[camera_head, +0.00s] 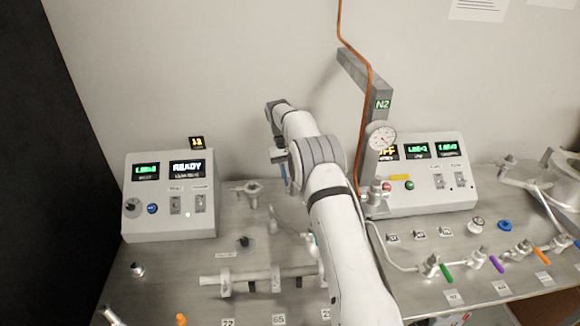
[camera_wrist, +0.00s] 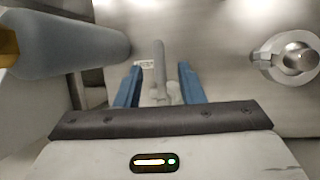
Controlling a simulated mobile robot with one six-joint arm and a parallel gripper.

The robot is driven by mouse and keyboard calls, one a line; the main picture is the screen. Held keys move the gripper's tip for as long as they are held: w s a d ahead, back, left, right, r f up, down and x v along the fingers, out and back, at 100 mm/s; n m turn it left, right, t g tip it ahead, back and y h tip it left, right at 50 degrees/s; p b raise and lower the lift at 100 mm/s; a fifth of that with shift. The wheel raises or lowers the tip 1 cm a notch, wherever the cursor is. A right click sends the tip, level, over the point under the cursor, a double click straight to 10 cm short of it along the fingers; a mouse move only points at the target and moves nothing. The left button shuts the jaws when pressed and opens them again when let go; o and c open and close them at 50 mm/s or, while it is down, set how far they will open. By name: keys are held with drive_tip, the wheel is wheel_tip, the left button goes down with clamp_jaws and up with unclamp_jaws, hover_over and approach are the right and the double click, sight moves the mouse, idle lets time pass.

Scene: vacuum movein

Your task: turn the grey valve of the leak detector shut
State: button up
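In the wrist view, a grey upright handle (camera_wrist: 159,58) on a pale fitting stands between the two blue fingers of my gripper (camera_wrist: 159,76). It looks like the grey valve, but I cannot be sure. The fingers are apart, with a gap visible on each side of the handle. In the head view, my gripper (camera_head: 284,178) points down over the bench, beyond the white arm, and the handle cannot be made out there. A grey instrument box (camera_head: 170,225) with a READY display stands at the left; I cannot confirm that it is the leak detector.
A second instrument box (camera_head: 420,198) stands behind my arm at the right. A post with a pressure gauge (camera_head: 381,138) rises beside the arm. Pipework (camera_head: 255,276) crosses the bench in front. In the wrist view, a large grey cylinder (camera_wrist: 70,45) is close at left and a round metal fitting (camera_wrist: 297,57) is at right.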

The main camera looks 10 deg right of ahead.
drive_tip(key=v, duration=0.6)
drive_tip(key=shift+p, duration=0.3)
